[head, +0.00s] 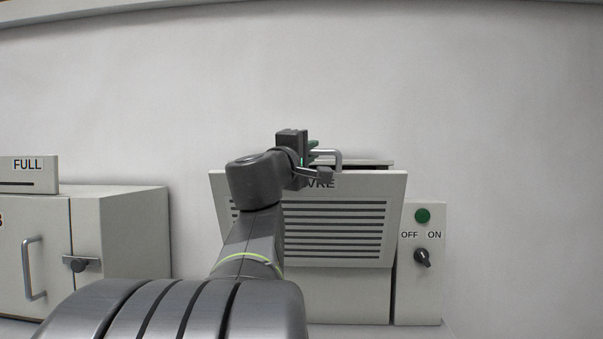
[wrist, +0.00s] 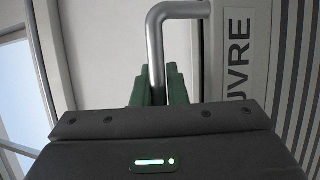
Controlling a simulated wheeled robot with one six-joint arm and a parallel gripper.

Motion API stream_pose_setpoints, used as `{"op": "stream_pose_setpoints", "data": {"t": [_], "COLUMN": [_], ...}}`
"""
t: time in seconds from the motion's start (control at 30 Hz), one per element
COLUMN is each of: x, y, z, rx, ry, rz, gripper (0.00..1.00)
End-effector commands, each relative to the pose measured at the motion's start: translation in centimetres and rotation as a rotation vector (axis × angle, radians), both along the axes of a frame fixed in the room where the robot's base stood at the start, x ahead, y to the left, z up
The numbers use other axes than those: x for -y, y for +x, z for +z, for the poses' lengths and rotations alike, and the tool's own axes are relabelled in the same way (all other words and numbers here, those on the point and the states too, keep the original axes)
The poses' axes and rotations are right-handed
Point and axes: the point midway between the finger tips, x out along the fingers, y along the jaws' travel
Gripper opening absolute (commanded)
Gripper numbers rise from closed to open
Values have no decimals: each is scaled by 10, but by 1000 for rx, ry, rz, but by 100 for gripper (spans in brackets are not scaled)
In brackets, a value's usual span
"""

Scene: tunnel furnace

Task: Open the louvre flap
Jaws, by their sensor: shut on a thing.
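The louvre flap (head: 330,225) is a pale slatted panel in the middle of the head view. It leans, with its top edge out from the cabinet top (head: 378,163) behind it. A grey bar handle (head: 339,156) stands at its top edge. My gripper (head: 314,150) is at this handle, with its green finger pads around the bar. In the wrist view the pads (wrist: 159,88) close on the bent metal handle (wrist: 154,45), and the flap's face (wrist: 245,50) with part of its label lies to the right. My arm hides the flap's left part and some of the label.
A switch box (head: 420,262) with a green lamp (head: 423,215) and an OFF/ON knob (head: 422,257) stands close to the flap's right. The wall above is bare.

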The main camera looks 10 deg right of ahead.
Motion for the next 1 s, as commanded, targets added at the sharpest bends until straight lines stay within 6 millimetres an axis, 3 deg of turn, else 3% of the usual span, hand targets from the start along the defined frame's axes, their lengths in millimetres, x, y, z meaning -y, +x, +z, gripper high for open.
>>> {"op": "stream_pose_setpoints", "data": {"t": [0.03,0.6,1.0], "x": [-1,-15,-19], "y": [-5,-48,-66], "z": [-11,-30,-38], "rx": [16,132,129], "ry": [-4,-37,-38], "rz": [0,2,0], "gripper": [0,0,0]}}
